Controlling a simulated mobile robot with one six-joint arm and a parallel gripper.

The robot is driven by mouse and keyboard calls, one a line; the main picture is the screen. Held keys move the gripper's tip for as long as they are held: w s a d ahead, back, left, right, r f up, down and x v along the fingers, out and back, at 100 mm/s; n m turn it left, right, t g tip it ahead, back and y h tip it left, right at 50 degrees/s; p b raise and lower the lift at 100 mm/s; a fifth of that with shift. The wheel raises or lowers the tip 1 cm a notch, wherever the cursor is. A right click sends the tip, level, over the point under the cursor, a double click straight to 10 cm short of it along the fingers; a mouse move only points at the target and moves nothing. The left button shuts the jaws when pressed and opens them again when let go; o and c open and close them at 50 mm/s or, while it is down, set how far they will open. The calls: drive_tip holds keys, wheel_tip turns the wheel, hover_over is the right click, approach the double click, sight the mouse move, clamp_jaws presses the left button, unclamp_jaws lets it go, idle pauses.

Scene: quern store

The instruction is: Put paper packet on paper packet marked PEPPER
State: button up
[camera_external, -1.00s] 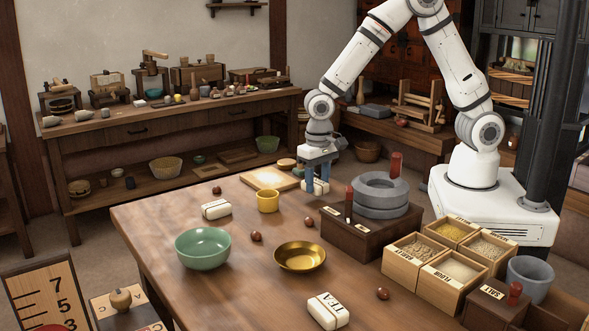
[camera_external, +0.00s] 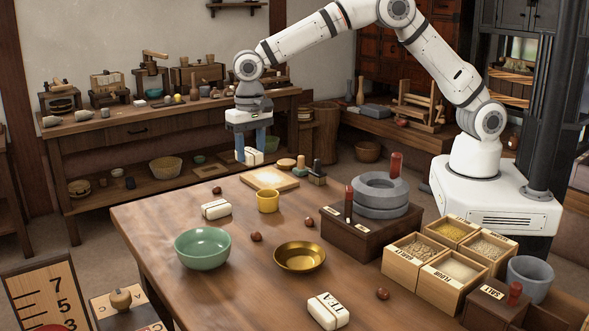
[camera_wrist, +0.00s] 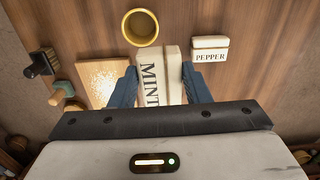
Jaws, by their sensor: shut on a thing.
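My gripper (camera_external: 252,155) is shut on a white paper packet marked MINT (camera_wrist: 152,84), held in the air above the table's far edge. Its blue fingers press the packet's two sides. The held packet also shows in the external view (camera_external: 254,158). The paper packet marked PEPPER (camera_wrist: 210,50) lies flat on the table to the right of the held one in the wrist view. In the external view the white packet left of the yellow cup (camera_external: 216,209) appears to be it, below and left of my gripper, its label unreadable there.
A yellow cup (camera_external: 268,201) stands beside the PEPPER packet. A board (camera_external: 268,178), stamps and a brush lie at the far edge. A green bowl (camera_external: 203,249), brass bowl (camera_external: 300,257), TEA packet (camera_external: 327,310), quern (camera_external: 379,195) and several brown balls occupy the table.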

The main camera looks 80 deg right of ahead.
drive_tip(key=p, duration=0.2)
hover_over(218, 206)
wheel_tip(218, 206, down, 10)
drive_tip(key=shift+r+p, duration=0.1)
drive_tip(key=shift+p, duration=0.25)
drive_tip(key=shift+f, duration=0.2)
drive_tip(key=o, duration=0.9)
drive_tip(key=shift+o, duration=0.2)
drive_tip(key=shift+r, duration=0.1)
wheel_tip(218, 206, up, 12)
drive_tip(key=b, duration=0.1)
drive_tip(key=shift+r, duration=0.2)
